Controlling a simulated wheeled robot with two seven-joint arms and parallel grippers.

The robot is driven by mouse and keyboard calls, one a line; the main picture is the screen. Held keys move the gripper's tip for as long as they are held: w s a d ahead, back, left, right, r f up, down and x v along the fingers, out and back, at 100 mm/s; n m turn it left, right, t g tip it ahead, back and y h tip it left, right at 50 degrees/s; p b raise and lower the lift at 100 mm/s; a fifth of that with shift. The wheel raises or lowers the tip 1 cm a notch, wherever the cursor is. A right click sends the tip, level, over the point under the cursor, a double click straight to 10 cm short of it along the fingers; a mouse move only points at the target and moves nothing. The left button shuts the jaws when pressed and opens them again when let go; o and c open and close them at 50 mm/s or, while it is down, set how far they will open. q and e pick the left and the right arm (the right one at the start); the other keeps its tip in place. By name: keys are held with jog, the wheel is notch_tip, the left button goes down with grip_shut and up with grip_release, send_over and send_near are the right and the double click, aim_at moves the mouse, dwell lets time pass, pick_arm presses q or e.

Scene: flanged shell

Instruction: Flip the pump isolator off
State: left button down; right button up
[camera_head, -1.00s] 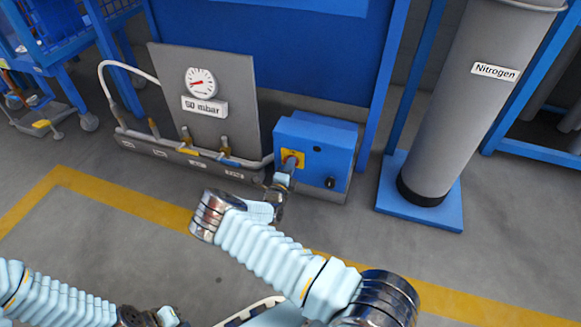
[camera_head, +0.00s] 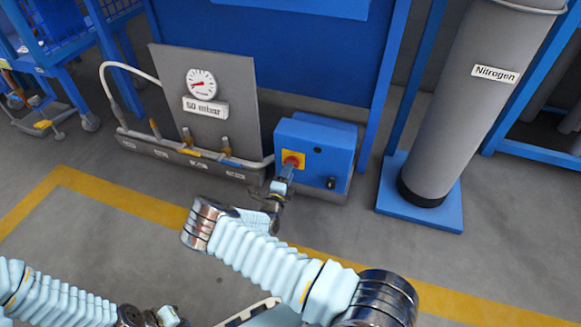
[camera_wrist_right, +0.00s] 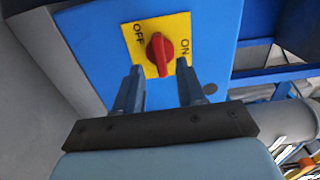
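The pump isolator is a red rotary knob on a yellow plate (camera_head: 301,157), on the front of a blue box (camera_head: 335,160). In the right wrist view the red knob (camera_wrist_right: 159,55) stands between the words OFF, upper left, and ON, right. Its grip runs roughly up and down in that picture, a little tilted. My right gripper (camera_head: 287,170) is at the knob; in the wrist view its two fingers (camera_wrist_right: 158,72) are apart, their tips either side of the knob's lower part, with nothing visibly clamped. My left gripper (camera_head: 170,317) is only partly visible at the bottom edge, its fingers hidden.
A grey panel (camera_head: 235,80) with a gauge and a "50 mbar" label stands left of the box. A small black knob (camera_head: 331,183) sits lower right on the box. A grey Nitrogen cylinder (camera_head: 465,110) stands to the right.

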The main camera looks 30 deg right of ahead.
jog(key=p+v, duration=0.1)
jog(key=v, duration=0.9)
jog(key=shift+s, duration=0.15)
